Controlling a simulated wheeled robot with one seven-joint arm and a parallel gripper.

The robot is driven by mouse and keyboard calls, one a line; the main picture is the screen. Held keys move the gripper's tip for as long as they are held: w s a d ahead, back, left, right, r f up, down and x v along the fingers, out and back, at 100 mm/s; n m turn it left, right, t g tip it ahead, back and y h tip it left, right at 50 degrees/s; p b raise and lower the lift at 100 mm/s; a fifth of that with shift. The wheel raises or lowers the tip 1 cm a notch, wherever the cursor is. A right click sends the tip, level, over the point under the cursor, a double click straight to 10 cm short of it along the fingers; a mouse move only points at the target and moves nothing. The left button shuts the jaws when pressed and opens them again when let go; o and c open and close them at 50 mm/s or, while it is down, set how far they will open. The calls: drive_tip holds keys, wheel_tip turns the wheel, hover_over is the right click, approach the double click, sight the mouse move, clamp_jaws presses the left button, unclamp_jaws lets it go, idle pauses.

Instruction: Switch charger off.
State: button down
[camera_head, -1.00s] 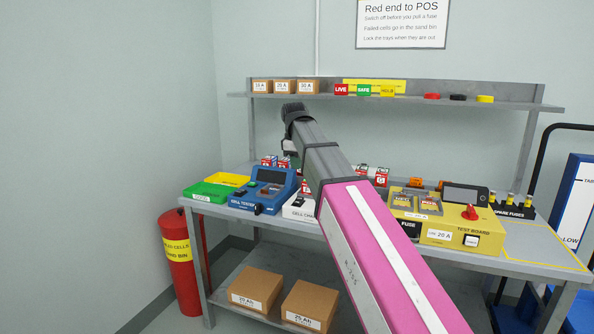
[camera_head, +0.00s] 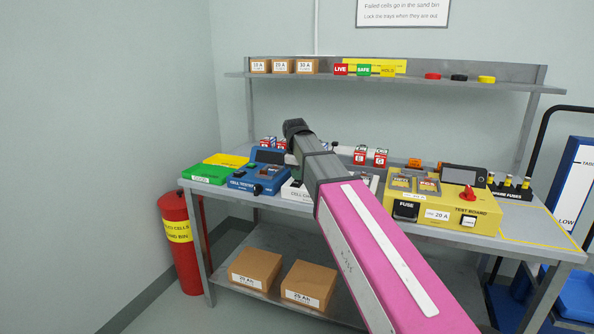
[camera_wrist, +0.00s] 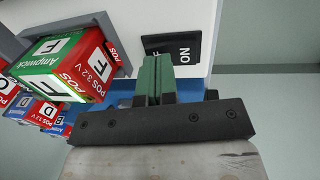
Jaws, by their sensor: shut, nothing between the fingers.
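The white cell charger (camera_head: 293,190) stands on the bench beside the blue cell tester, largely hidden behind my arm. In the wrist view its white face (camera_wrist: 190,18) fills the top middle, with a black switch (camera_wrist: 158,44) on it. The switch's ON label shows; the OFF label is partly covered, and I cannot tell which way the switch is set. My gripper (camera_wrist: 155,82) is shut and empty, its green fingertips just below the switch in the picture. I cannot tell whether they touch it.
The blue cell tester (camera_head: 258,180) is left of the charger, the yellow test board (camera_head: 455,222) right. A shelf (camera_head: 400,83) runs above the bench.

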sight(294, 184)
drive_tip(key=shift+f, duration=0.2)
idle(0.4)
drive_tip(key=shift+s, duration=0.1)
drive_tip(key=shift+s+a+r, duration=0.2)
drive_tip(key=shift+s+a, duration=0.05)
drive_tip(key=shift+s, duration=0.35)
drive_tip(key=shift+r, duration=0.45)
wheel_tip(294, 184, up, 13)
drive_tip(key=s, duration=0.1)
drive_tip(key=shift+s+a, duration=0.35)
drive_tip(key=shift+s, duration=0.05)
